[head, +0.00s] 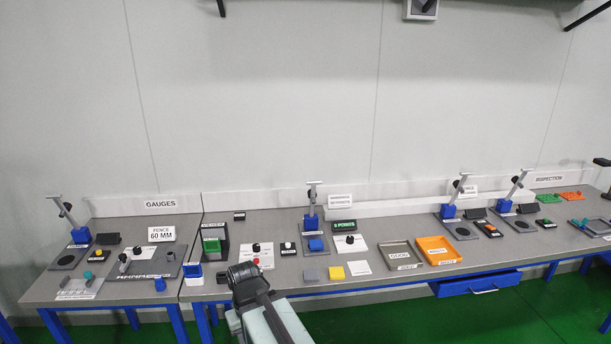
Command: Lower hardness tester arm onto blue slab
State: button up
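The hardness tester (310,224) stands mid-bench in the head view, a blue base with a grey post. Its grey arm (312,196) is raised, with a dark knob near the top. The blue slab (316,245) lies on the grey plate in front of the base, below the arm and apart from it. My gripper (244,272) is at the bench's front edge, left of and nearer than the slab, touching nothing that I can make out. Its fingers are not clear, so open or shut cannot be told.
A green display (343,226) stands right of the tester. Grey (311,275) and yellow (337,273) blocks lie in front. A grey tray (401,255) and an orange tray (438,250) are to the right. Similar lever stands (77,235) (449,211) stand farther along both sides.

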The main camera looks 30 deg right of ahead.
aim_at(312, 192)
jog(key=i, duration=1.65)
